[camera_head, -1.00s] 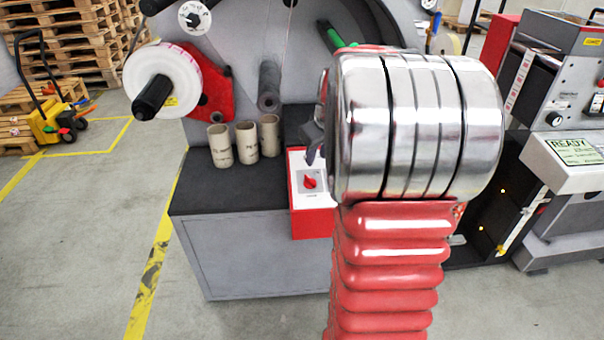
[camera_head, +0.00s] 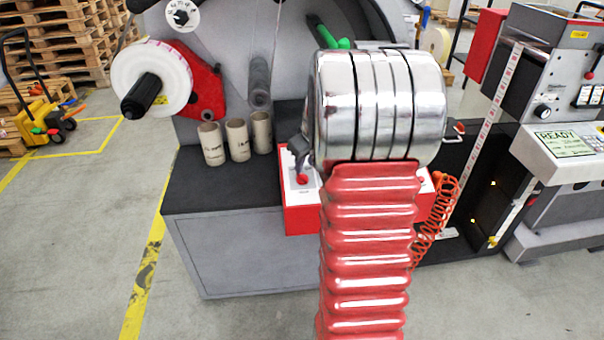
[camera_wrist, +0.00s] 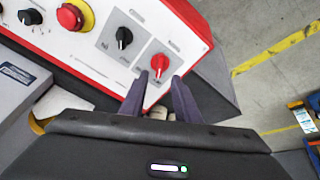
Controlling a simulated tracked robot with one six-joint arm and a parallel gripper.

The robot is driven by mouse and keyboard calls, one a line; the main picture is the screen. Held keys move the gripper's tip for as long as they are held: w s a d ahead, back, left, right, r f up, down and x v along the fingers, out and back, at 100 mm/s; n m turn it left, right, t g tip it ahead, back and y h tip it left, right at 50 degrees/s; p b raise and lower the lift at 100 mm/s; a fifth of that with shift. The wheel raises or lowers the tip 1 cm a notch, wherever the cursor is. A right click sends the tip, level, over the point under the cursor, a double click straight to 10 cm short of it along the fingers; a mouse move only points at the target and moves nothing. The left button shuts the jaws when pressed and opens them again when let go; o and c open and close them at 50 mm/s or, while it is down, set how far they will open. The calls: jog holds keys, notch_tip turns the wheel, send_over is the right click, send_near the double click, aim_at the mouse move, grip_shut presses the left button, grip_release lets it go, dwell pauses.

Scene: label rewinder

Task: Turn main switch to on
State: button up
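A red rotary knob (camera_wrist: 159,63), likely the main switch, sits on a grey square at the corner of a white-topped control box (camera_wrist: 190,25). Its label is too small to read. In the head view the knob (camera_head: 302,179) shows on the box's red-sided left end (camera_head: 302,221). My gripper (camera_wrist: 160,79) is open and empty, its two dark fingers pointing at the knob. The fingertips lie just short of the knob in the wrist view, one on each side; contact cannot be told. In the head view my wrist hides most of the box and gripper (camera_head: 299,148).
A black knob (camera_wrist: 124,37) and a red mushroom button on a yellow base (camera_wrist: 72,16) share the panel. Cardboard cores (camera_head: 238,139) stand on the dark ledge to the left. An orange coiled cable (camera_head: 436,215) hangs to the right. Floor is clear in front.

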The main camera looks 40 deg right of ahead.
aim_at(302, 175)
jog(key=shift+x, duration=3.45)
